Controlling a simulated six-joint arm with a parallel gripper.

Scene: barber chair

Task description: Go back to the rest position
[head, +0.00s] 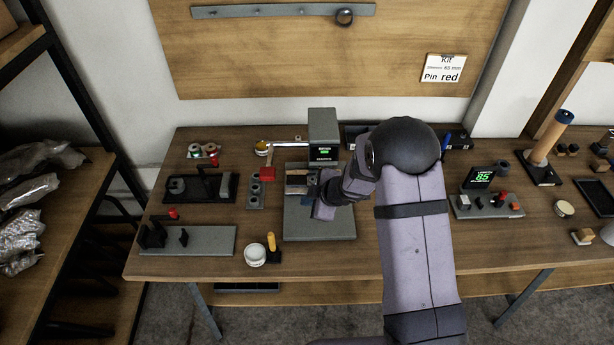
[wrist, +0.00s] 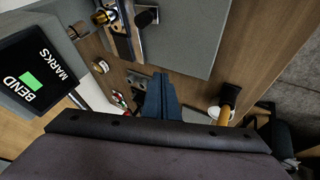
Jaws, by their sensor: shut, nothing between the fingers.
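My gripper (head: 322,211) hangs over the grey base plate of the bench machine (head: 320,227), near its middle. In the wrist view its two fingers (wrist: 162,92) are together with nothing between them. In the head view my arm reaches in from the lower right and hides part of the machine and the bench behind it. The machine's upright block (head: 323,125) carries a small lit screen, which reads BEND MARKS in the wrist view (wrist: 32,82).
A yellow-handled tool (head: 271,242) and a white round dish (head: 255,254) stand left of the plate near the front edge. Fixtures (head: 200,186) fill the left bench. A block reading 85 (head: 480,178) stands right. A card (head: 444,69) says "Pin red".

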